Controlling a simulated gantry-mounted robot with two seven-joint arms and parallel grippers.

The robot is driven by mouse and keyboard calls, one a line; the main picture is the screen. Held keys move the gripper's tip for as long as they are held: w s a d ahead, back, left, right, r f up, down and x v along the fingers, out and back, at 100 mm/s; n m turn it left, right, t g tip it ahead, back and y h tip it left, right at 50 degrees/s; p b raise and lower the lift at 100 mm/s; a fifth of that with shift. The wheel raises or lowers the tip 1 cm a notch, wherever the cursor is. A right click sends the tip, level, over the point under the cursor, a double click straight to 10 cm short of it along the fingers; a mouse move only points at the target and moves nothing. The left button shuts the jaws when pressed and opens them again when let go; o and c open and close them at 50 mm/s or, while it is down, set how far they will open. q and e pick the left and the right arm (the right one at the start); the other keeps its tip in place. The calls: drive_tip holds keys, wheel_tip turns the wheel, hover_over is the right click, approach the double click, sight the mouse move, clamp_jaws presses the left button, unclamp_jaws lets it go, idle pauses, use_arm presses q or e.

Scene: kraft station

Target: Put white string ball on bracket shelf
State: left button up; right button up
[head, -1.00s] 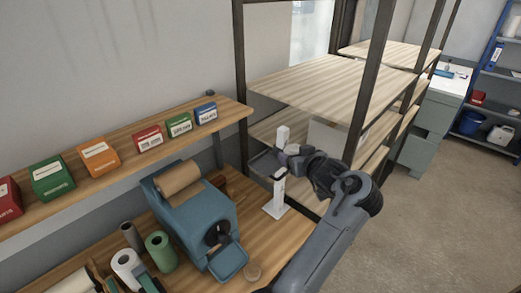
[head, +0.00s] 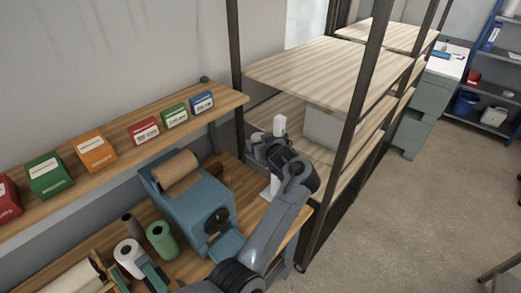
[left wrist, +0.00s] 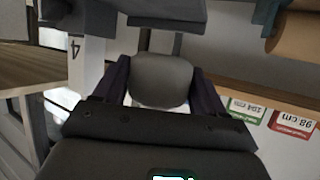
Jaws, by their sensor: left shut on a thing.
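The string ball (left wrist: 162,80) shows in the left wrist view as a rounded, shaded grey-white thing between my two fingers. My left gripper (left wrist: 162,88) is shut on it. In the head view my left gripper (head: 262,143) is beside a white upright post (head: 279,126), above the right end of the workbench; the ball is hard to make out there. The bracket shelf (head: 107,157) is the long wooden wall board at left. It carries a row of red, green, orange and blue boxes, with a bare strip at its right end. My right gripper is not in view.
A blue dispenser (head: 196,208) with a brown roll stands on the bench below the shelf. Green and white rolls (head: 160,238) stand left of it. A dark-framed wooden rack (head: 320,68) rises just right of my left gripper, with a grey box on a lower level.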

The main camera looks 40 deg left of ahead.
use_arm(q)
drive_tip(key=shift+f+p, duration=0.55)
drive_tip(key=shift+f, duration=1.5)
drive_tip(key=shift+f, duration=0.15)
drive_tip(key=o, duration=1)
drive_tip(key=shift+o, duration=0.2)
